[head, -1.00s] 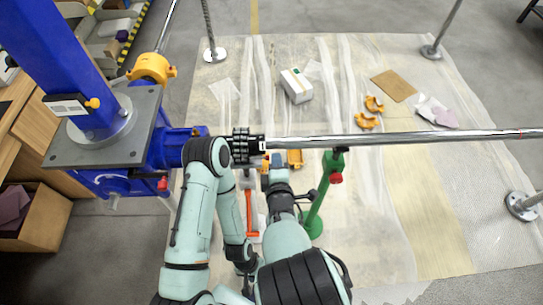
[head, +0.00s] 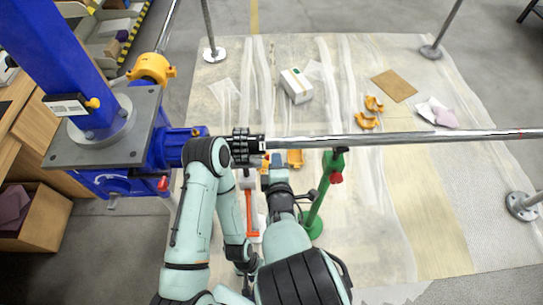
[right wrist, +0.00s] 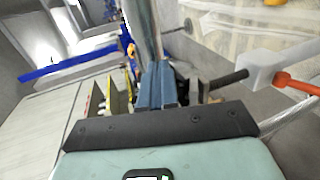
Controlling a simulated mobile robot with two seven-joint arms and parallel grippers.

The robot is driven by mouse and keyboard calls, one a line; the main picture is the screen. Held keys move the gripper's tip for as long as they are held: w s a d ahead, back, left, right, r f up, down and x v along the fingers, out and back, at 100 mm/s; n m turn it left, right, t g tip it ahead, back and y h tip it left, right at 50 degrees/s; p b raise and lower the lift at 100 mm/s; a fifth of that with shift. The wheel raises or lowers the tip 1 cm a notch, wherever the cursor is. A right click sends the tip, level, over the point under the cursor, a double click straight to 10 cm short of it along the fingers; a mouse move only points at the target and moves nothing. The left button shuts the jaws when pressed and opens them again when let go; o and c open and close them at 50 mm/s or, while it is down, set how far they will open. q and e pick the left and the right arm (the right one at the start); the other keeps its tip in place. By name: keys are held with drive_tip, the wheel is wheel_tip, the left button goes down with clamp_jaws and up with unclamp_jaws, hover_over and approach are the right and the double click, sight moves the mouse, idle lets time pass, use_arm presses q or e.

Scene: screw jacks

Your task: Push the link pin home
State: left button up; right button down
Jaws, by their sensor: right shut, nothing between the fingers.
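The dark chain-link coupling (head: 243,147) joins the blue screw jack (head: 165,150) to the long steel shaft (head: 400,138). I cannot make out the link pin itself; it is too small or hidden. My right gripper (head: 273,162) is just below the shaft, right of the coupling; contact is unclear. In the right wrist view its blue-grey fingers (right wrist: 161,72) are shut and empty, near a blurred bright bar (right wrist: 142,30). My left arm bends in front of the coupling and hides part of it; its gripper is not clearly visible.
A green stand (head: 318,205) with a red knob supports the shaft, close right of my right gripper. An orange-handled tool (head: 251,215) is below the coupling. A white box (head: 296,85), yellow clamp parts (head: 367,123) and a brown sheet (head: 394,85) lie on the floor covering.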

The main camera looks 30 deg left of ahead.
drive_tip(key=shift+s+a, duration=0.1)
drive_tip(key=shift+a, duration=0.05)
drive_tip(key=shift+s+a+p, duration=0.15)
drive_tip(key=shift+s+a, duration=0.3)
drive_tip(key=shift+a, duration=0.25)
drive_tip(key=shift+s+a+p, duration=0.1)
drive_tip(key=shift+s+a, duration=0.3)
drive_tip(key=shift+a, duration=0.25)
drive_tip(key=shift+s+a+p, duration=0.15)
drive_tip(key=shift+s+a, duration=0.3)
drive_tip(key=shift+a, duration=0.25)
drive_tip(key=shift+s+a, duration=0.1)
drive_tip(key=shift+a, duration=0.05)
idle(1.0)
drive_tip(key=shift+w+d, duration=0.2)
drive_tip(key=shift+d, duration=0.05)
idle(0.3)
drive_tip(key=shift+d+r, duration=0.1)
drive_tip(key=shift+d, duration=0.05)
